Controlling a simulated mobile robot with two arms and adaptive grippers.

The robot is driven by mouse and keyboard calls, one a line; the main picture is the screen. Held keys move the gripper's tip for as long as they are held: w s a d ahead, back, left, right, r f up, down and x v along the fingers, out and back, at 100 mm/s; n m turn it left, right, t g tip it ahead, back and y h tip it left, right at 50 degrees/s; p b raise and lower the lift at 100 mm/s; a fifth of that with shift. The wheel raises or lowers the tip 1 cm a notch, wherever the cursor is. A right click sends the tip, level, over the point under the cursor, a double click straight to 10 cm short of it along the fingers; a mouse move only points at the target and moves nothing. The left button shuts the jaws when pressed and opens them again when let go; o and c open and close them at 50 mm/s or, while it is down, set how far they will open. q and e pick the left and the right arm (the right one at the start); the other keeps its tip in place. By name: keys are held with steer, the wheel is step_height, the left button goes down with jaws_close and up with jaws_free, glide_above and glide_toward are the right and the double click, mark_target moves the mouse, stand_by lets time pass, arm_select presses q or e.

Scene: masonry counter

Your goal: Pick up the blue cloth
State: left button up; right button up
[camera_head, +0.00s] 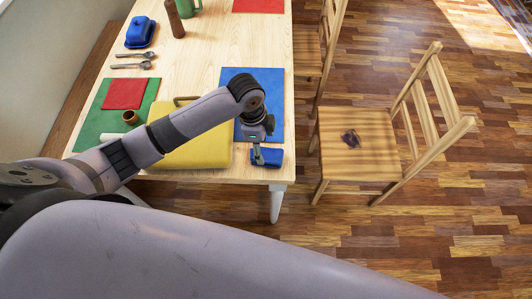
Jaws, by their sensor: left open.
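The blue cloth (273,158) looks like a small folded bundle at the front right corner of the wooden table, beside the blue mat (235,77). My left gripper (258,158) points down at the cloth from above and is open. Its fingers overlap the cloth's left part in the picture; I cannot tell whether they touch it. My left arm hides part of the blue mat and the yellow item. My right gripper does not show.
On the table (190,60) are a yellow flat item (205,150), a green mat (95,125) with a red cloth (125,93), a brown cup (130,117), spoons (133,65) and a blue butter dish (140,32). A wooden chair (350,165) stands to the right.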

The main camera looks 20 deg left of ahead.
mark_target(265, 152)
arm_select(q)
steer(key=f, duration=0.1)
steer(key=f+p, duration=0.1)
steer(key=f, duration=0.3)
steer(key=shift+w+d, duration=0.25)
steer(key=shift+d, duration=0.15)
steer(key=shift+f, duration=0.65)
steer(key=shift+c, duration=0.4)
steer(key=c, duration=0.7)
steer(key=shift+c, duration=0.2)
steer(key=shift+r, duration=0.1)
step_height(265, 152, up, 20)
steer(key=b, duration=0.1)
steer(key=shift+b, duration=0.3)
